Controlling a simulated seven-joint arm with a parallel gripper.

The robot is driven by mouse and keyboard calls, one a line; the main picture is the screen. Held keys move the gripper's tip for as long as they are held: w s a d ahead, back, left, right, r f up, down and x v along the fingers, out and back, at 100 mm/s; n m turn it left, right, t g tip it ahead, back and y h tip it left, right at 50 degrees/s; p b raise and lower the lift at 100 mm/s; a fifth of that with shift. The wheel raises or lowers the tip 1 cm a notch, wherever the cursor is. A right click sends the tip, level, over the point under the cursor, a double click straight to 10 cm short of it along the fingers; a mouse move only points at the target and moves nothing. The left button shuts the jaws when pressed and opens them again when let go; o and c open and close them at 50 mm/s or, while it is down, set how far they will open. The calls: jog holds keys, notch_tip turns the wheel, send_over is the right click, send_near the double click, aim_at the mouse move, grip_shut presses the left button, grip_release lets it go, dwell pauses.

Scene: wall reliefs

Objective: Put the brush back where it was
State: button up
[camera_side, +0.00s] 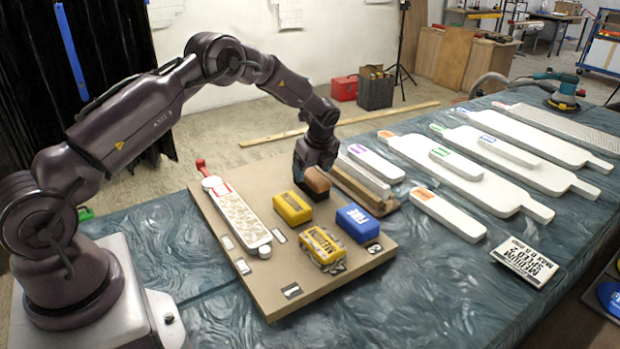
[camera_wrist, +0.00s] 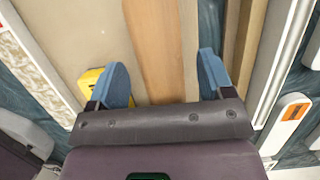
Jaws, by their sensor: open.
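The brush appears to be the wooden-topped block (camera_side: 315,181) on the tan board (camera_side: 225,265), just under my gripper in the side view. In the wrist view its long bare wooden back (camera_wrist: 160,45) runs between my fingers. My gripper (camera_wrist: 163,80) is open, with one blue finger on each side of the brush and a gap showing beside each. In the side view my gripper (camera_side: 312,168) hides part of the brush. I cannot tell whether bristles touch the board.
Two yellow blocks (camera_side: 293,207) (camera_side: 323,249) and a blue block (camera_side: 357,223) sit on the board near the brush. A white patterned strip (camera_side: 237,215) lies left. A wooden rail (camera_side: 362,190) and white bars (camera_side: 370,166) stand right. Long white paddles (camera_side: 465,180) cover the table beyond.

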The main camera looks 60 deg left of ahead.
jog(key=v, duration=0.8)
jog(key=s+d+r+n+t, duration=0.1)
jog(key=s+d+r+n, duration=0.25)
jog(key=r, duration=0.25)
jog(key=s+d+r+n+t+h, duration=0.1)
jog(key=s+d+r+n, duration=0.15)
jog(key=s+r, duration=0.3)
jog(key=s+d+r+n+t, duration=0.1)
jog(key=s+d+r+n, duration=0.2)
jog(key=r, duration=0.4)
jog(key=s+d+n+t, duration=0.1)
jog(key=s+d+n, duration=0.1)
jog(key=s, duration=0.4)
jog(key=s+d+n+h, duration=0.1)
jog(key=s+d+n, duration=0.2)
jog(key=s, duration=0.4)
jog(key=s+d+r+n+t+h, duration=0.1)
jog(key=s+d+n, duration=0.2)
jog(key=s, duration=0.3)
jog(key=shift+s+n+t, duration=0.3)
jog(key=shift+s+n, duration=0.05)
jog(key=shift+n, duration=0.15)
